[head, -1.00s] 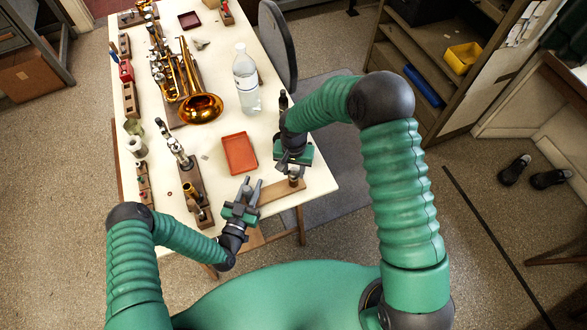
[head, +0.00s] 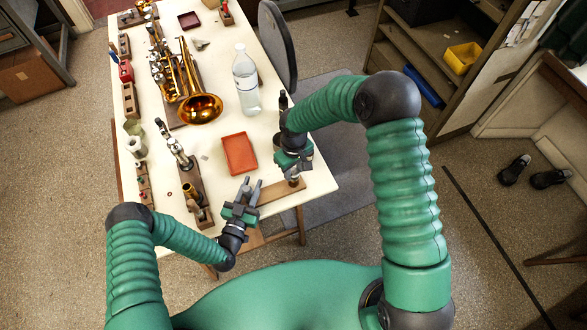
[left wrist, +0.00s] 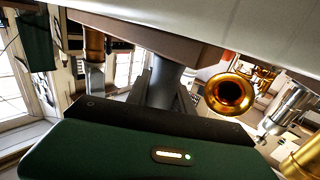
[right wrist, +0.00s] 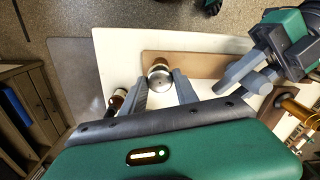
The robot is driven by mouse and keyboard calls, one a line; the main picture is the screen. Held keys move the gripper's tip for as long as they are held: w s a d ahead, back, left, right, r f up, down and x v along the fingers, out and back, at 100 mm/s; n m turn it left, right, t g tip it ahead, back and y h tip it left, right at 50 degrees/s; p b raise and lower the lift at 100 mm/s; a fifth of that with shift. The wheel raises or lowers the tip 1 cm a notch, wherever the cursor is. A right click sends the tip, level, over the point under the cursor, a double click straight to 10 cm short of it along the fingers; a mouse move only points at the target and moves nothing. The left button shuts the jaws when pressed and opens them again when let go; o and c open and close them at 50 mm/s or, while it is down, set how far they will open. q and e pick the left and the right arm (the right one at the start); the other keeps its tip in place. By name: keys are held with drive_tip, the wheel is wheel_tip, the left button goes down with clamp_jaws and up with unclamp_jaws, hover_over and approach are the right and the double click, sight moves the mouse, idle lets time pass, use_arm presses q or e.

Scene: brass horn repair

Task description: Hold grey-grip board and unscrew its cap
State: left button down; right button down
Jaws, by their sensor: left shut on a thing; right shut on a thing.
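The wooden board (head: 281,193) lies at the table's near right corner. Its cap (head: 294,183) stands upright near the board's right end. The right wrist view shows the round metallic top of the cap (right wrist: 158,77) between my fingers. My right gripper (head: 293,171) points down from above and is shut on the cap. My left gripper (head: 253,184) is at the board's left end, shut on its grey grip, which is mostly hidden by the fingers. The left wrist view shows a grey block (left wrist: 168,82) below a brown wooden edge (left wrist: 150,36).
An orange-red tray (head: 240,154) lies just behind the board. A wooden stand (head: 190,190) with metal valve parts is left of my left gripper. A clear bottle (head: 246,80) and a brass horn (head: 200,108) are farther back. A small dark-bodied piece (right wrist: 117,101) is close beside my right fingers.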

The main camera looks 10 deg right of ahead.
sight(294, 172)
drive_tip(key=shift+a, duration=0.1)
drive_tip(key=c, duration=0.9)
unclamp_jaws()
drive_tip(key=shift+o, duration=0.2)
drive_tip(key=shift+r, duration=4)
use_arm(q)
drive_tip(key=c, duration=1)
unclamp_jaws()
drive_tip(key=shift+c, duration=0.2)
